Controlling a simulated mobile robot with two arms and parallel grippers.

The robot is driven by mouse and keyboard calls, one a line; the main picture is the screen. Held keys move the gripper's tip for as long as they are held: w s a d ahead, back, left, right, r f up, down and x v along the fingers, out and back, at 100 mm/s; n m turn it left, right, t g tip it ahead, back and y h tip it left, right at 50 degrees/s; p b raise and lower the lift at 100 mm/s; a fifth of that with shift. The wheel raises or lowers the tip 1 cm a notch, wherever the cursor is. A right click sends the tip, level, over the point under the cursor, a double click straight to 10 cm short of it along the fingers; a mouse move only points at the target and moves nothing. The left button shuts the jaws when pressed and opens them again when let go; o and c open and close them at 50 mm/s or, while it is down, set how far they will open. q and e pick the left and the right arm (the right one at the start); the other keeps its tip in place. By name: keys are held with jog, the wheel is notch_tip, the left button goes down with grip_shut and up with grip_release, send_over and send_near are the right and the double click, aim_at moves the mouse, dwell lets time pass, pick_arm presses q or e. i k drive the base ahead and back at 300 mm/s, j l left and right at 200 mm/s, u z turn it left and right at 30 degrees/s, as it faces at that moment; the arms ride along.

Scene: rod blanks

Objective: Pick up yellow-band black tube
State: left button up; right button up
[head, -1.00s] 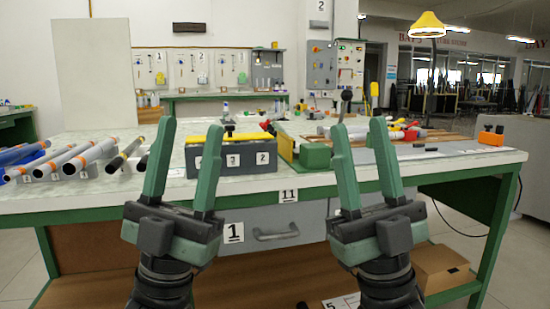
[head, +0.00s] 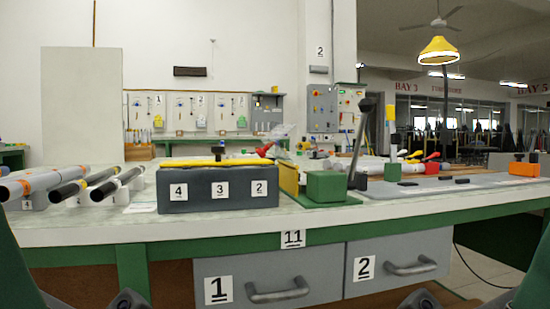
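A black tube with a yellow band (head: 68,190) lies on the rack at the left of the bench, its black end towards me. Beside it on the right lies another black-ended tube (head: 105,190) with a pale band. Grey tubes with orange bands (head: 38,182) lie to its left. Only dark green parts of my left arm (head: 18,270) show at the bottom left, and of my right arm (head: 532,272) at the bottom right. The fingertips are out of sight or cut off, low and apart from the tubes.
A dark grey box (head: 205,203) labelled 4, 3, 2 with a yellow top stands right of the tubes. A green and yellow fixture (head: 325,187) with a lever stands beside it. The bench front (head: 80,234) has drawers below.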

aim_at(74, 188)
jog(key=u, duration=1)
